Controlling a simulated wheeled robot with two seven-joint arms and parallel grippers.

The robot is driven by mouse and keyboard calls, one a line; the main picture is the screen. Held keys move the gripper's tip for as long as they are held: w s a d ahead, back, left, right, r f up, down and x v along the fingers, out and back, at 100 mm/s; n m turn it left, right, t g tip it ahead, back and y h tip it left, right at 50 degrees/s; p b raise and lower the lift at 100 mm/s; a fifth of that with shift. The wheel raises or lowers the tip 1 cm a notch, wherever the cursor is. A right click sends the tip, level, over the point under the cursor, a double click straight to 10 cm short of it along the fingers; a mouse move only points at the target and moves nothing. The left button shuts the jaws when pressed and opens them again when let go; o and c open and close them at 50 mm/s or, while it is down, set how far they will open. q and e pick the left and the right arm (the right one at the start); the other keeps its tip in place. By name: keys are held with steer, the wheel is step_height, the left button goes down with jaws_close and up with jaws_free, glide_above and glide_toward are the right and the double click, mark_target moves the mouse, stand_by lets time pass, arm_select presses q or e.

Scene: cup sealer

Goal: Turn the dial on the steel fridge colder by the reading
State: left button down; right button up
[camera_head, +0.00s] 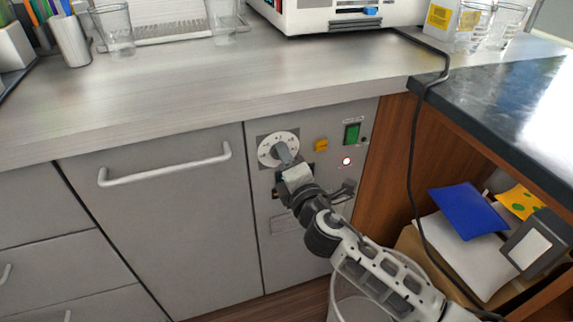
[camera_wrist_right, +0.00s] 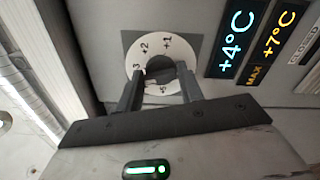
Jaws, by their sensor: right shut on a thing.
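The steel fridge front (camera_head: 330,122) has a round white dial (camera_head: 265,151) near its upper left. My right gripper (camera_head: 287,156) is at the dial, with its fingers shut on the dark knob in the middle. The gripper's two fingers (camera_wrist_right: 160,86) are on either side of the dark knob (camera_wrist_right: 158,70). A lit display (camera_wrist_right: 236,43) reads +4°C, and a label (camera_wrist_right: 271,48) reads MAX +7°C. My left gripper is out of view.
The counter (camera_head: 180,90) overhangs above. A black cable (camera_head: 410,170) hangs at the right, by an open shelf with a blue folder (camera_head: 467,211).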

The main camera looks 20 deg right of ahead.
steer(key=m, duration=1.3)
steer(key=shift+f, duration=0.25)
stand_by(0.4)
steer(key=o, duration=1)
steer(key=s, duration=0.7)
steer(key=shift+s, duration=0.3)
steer(key=shift+d, duration=0.1)
